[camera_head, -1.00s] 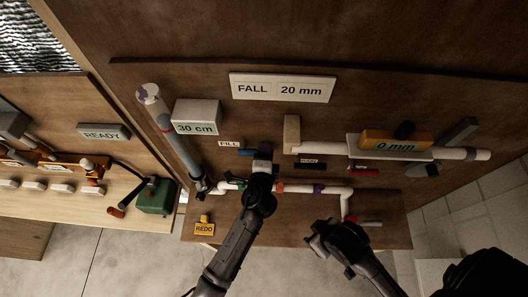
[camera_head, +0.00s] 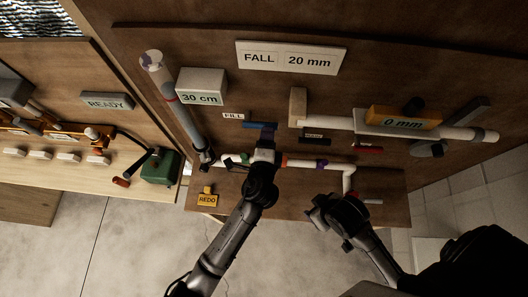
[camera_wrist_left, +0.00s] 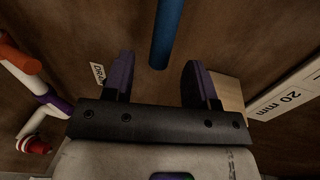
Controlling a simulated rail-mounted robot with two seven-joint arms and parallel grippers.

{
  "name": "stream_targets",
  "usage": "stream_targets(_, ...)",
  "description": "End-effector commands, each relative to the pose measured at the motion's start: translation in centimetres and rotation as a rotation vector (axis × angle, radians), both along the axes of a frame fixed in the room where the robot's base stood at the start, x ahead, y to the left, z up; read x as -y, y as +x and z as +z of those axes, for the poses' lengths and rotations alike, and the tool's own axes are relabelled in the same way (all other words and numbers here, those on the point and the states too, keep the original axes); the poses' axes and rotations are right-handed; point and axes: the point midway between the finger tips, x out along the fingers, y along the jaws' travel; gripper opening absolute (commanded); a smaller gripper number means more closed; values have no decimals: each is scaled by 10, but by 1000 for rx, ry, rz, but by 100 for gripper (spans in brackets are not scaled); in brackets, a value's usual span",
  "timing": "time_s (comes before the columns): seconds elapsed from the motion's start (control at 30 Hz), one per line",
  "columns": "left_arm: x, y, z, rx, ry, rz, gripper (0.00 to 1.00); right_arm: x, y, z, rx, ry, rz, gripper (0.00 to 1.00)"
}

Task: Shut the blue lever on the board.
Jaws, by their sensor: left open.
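The blue lever (camera_head: 258,125) sits on the brown board, just right of the FILL label, lying roughly level in the head view. In the left wrist view it is a blue bar (camera_wrist_left: 167,35) coming down from the top edge, with its lower end just ahead of the gap between my fingers. My left gripper (camera_head: 267,133) is at the right end of the lever in the head view, partly covering it. Its dark purple fingers (camera_wrist_left: 157,68) stand apart with nothing gripped. My right arm shows at the lower right; its jaws are not clear.
A white pipe (camera_head: 335,163) with coloured bands runs below the lever. A wooden block (camera_head: 298,106) and a second pipe with a yellow 0 mm gauge (camera_head: 403,120) are to the right. A grey tube (camera_head: 175,100) leans at the left. A yellow REDO tag (camera_head: 207,199) hangs lower left.

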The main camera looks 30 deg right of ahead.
Motion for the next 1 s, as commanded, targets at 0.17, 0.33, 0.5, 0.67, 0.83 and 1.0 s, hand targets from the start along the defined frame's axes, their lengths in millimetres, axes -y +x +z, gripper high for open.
stream_targets(0.17, -20, -27, 5, 0, 1, -1, 52, 2, 0, -4, 0, -7, 4, 60)
stream_targets(0.33, -34, -48, 10, 0, 0, -1, 52, 2, 0, -7, 0, -8, 5, 60)
stream_targets(0.5, -44, -61, 14, 0, 0, -1, 52, 2, 0, -9, 0, -8, 5, 60)
stream_targets(0.67, -48, -67, 16, 0, 1, 0, 52, 2, 0, -10, 1, -5, 4, 60)
stream_targets(0.83, -49, -68, 16, 0, 3, 1, 52, 0, 0, -10, 0, -1, 1, 60)
stream_targets(1.0, -49, -68, 16, 0, 2, 0, 52, -1, 0, -10, 0, 2, -2, 60)
